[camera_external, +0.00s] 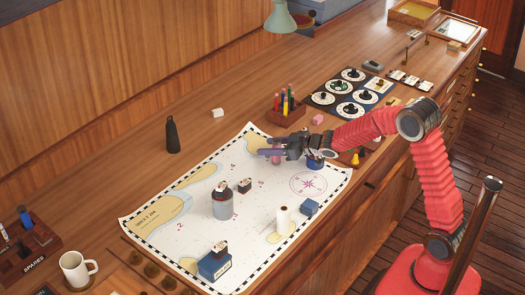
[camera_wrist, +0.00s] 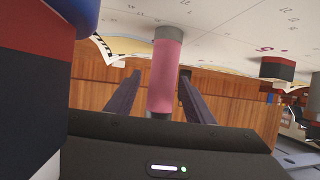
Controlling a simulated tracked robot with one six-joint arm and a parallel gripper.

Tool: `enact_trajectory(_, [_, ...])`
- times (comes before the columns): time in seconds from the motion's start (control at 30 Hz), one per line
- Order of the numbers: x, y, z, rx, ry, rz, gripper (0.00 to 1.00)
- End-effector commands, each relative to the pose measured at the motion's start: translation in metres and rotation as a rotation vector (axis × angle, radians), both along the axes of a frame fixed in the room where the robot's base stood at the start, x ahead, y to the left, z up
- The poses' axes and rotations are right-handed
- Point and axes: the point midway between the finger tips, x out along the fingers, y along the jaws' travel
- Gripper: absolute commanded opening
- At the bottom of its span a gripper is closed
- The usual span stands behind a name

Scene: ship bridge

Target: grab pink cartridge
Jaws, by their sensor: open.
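The pink cartridge (camera_wrist: 165,75), a pink cylinder with grey ends, shows in the wrist view between the two dark fingers of my gripper (camera_wrist: 159,82). There is a gap on both sides of it, so my gripper is open around it without visible contact. The wrist view is upside down, and the cartridge's grey base meets the pale chart at the top of the picture. In the external view my gripper (camera_external: 265,153) is low over the back right part of the chart (camera_external: 262,205). Its fingers mostly hide the cartridge there; only a little pink shows.
A small blue pot (camera_external: 315,160) stands close beside my gripper. A grey tin (camera_external: 222,205), a white roll (camera_external: 283,219) and blue boxes stand on the chart. The chart's left side is mostly clear.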

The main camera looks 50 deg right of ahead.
Motion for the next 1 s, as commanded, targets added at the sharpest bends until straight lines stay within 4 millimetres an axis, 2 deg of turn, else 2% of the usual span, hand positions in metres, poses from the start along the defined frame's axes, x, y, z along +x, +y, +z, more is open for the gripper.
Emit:
enact_trajectory(0.17, [0.0092,0.0018,-0.0037,0.000,-0.001,0.000,0.48])
enact_trajectory(0.67, [0.0091,0.0017,-0.0037,0.000,0.000,0.000,0.48])
enact_trajectory(1.0, [0.0091,0.0017,-0.0038,0.000,0.000,0.000,0.26])
